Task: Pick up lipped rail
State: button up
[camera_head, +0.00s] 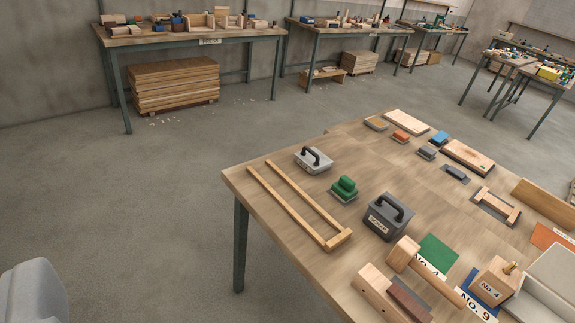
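No piece in view is labelled as the lipped rail, and I cannot tell for sure which it is. A long pale wooden piece (543,205) with an angled profile lies at the right side of the near bench (262,215), cut by the picture edge. A narrow U-shaped wooden frame (290,203) lies near the bench's left edge. A wooden block with a reddish-brown strip (408,299) lies at the front edge, partly cut off. My gripper's fingers are not in view.
The bench also holds a grey handled block (387,217), a light handled block (313,160), a green-topped block (344,188), a wooden mallet (405,254) and a No. 4 block (493,283). Other benches (190,37) stand along the back wall. The floor at left is clear.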

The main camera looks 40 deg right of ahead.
aim_at(373, 286)
jog(key=u, duration=0.05)
jog(key=i, duration=1)
jog(key=z, duration=1.85)
